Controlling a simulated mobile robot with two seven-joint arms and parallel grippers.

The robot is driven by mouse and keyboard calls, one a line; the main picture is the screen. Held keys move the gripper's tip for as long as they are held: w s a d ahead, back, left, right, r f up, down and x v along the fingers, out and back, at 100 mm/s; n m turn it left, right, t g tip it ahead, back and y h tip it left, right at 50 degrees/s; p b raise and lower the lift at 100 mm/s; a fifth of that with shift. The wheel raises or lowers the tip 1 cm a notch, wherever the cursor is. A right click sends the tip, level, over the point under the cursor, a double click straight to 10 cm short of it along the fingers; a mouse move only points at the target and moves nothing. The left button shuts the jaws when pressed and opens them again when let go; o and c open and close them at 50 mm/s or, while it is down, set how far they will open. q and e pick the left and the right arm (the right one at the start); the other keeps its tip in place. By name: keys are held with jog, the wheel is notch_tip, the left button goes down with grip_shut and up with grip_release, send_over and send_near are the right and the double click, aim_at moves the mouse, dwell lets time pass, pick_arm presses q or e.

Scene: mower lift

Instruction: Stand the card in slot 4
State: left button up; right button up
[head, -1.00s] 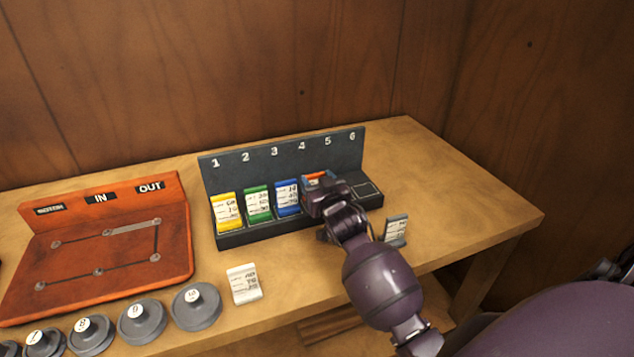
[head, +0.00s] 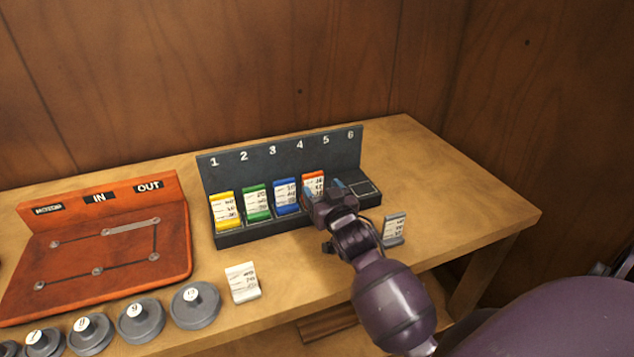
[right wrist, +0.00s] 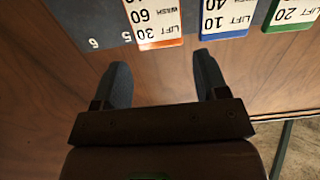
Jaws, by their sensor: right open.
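The dark rack (head: 280,152) has slots numbered 1 to 6. An orange-topped card (head: 313,184) stands in slot 4, leaning back a little, its lower right partly hidden by my right gripper (head: 330,208). In the right wrist view the orange-edged card (right wrist: 155,22) lies just beyond the fingertips. My right gripper (right wrist: 162,62) is open there, with nothing between its fingers and a gap to the card. My left gripper is not in view.
Yellow (head: 226,211), green (head: 256,203) and blue (head: 286,196) cards stand in slots 1 to 3. A white card (head: 242,282) and a grey card (head: 394,229) are on the table near its front edge. An orange board (head: 110,245) and several grey discs (head: 142,321) are left.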

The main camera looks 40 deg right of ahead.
jog(key=v, duration=0.7)
jog(key=shift+s, duration=0.15)
dwell(0.4)
